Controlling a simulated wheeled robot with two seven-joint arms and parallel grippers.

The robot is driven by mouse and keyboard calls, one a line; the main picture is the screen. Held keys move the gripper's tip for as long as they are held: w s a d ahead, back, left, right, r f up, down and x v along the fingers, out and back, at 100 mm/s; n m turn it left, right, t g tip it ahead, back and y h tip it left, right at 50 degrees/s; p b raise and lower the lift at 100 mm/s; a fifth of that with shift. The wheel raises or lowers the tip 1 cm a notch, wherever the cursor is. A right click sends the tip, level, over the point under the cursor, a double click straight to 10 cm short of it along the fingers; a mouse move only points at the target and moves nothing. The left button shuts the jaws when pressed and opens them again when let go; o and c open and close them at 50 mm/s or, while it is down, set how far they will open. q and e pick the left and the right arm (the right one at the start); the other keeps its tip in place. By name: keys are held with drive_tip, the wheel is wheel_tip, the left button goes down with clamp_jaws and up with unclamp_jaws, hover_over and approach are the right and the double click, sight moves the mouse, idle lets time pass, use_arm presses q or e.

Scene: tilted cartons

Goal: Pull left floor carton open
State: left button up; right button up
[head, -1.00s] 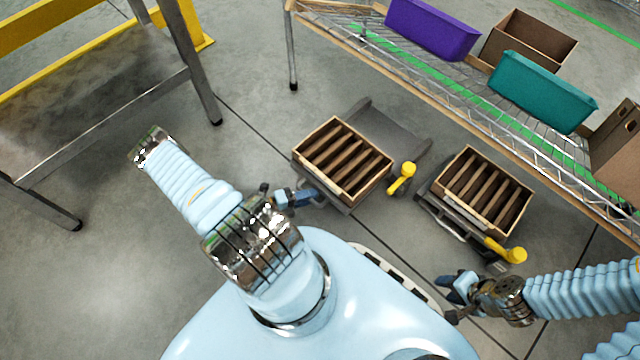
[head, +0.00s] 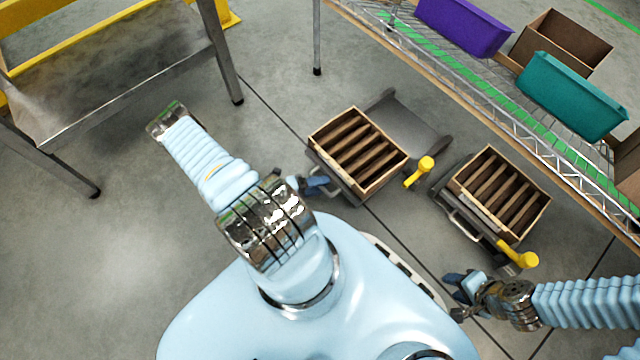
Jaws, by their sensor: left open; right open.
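The left floor carton (head: 358,155) is a brown box with slatted dividers inside. It sits tilted on a dark stand with a yellow knob, on the floor ahead of me. My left gripper (head: 322,184) is open, close to the carton's near left side by a metal handle; I cannot tell if it touches. Part of it is hidden behind my arm. The right floor carton (head: 498,196), of the same kind, sits on its own stand. My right gripper (head: 458,294) is open and empty, below and left of the right carton, apart from it.
A wire shelf rack (head: 480,98) with a purple bin (head: 464,26), a teal bin (head: 571,95) and brown boxes (head: 560,42) stands beyond the cartons. A metal table (head: 110,75) is at the upper left. The floor at the lower left is clear.

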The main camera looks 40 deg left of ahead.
use_arm(q)
drive_tip(key=v, duration=1.3)
drive_tip(key=shift+s+a, duration=0.2)
use_arm(e)
drive_tip(key=shift+r, duration=0.2)
